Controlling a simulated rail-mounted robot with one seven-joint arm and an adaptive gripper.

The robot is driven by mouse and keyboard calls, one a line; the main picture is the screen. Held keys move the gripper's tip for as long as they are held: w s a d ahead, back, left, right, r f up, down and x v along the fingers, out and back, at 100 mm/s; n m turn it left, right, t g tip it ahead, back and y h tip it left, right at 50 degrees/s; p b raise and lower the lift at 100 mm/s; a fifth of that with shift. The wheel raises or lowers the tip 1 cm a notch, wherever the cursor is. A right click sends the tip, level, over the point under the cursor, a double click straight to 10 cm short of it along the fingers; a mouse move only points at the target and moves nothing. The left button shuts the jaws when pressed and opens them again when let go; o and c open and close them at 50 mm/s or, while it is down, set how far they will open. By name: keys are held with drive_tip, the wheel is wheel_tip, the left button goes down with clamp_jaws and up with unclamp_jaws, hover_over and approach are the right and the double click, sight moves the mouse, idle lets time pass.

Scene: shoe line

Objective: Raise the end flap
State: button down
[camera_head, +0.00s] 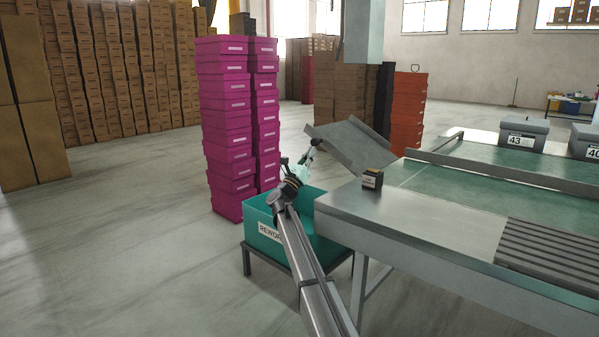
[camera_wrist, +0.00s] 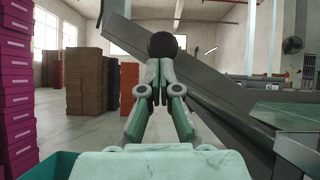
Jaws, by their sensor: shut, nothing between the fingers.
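The end flap (camera_head: 352,146) is a grey metal panel at the left end of the metal table (camera_head: 430,232). It is tilted, its outer end higher than its table end. In the wrist view the flap (camera_wrist: 205,88) slopes from upper left to lower right, behind and right of my fingers. My gripper (camera_head: 307,158) is beside the flap's left edge, above the teal bin. In the wrist view my gripper (camera_wrist: 160,68) has its fingertips together and holds nothing. A dark round piece (camera_wrist: 163,45) shows at the fingertips; whether it touches the flap I cannot tell.
The teal rework bin (camera_head: 265,240) stands on a low stand under my arm. Tall magenta box stacks (camera_head: 228,130) rise behind it. A small dark box (camera_head: 372,178) sits on the table's corner. Orange boxes (camera_head: 408,110) stand behind the flap. Open floor lies left.

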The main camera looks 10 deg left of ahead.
drive_tip(key=s+d+r+m+g+h+b, duration=0.1)
drive_tip(key=s+d+r+m+g+h, duration=0.3)
drive_tip(key=d+r+m, duration=0.5)
drive_tip(key=shift+s+d+r+g+h+b, duration=0.35)
drive_tip(key=shift+s+d+r+g+h, duration=0.05)
drive_tip(key=shift+s+r+h, duration=0.45)
drive_tip(key=shift+a+f, duration=0.1)
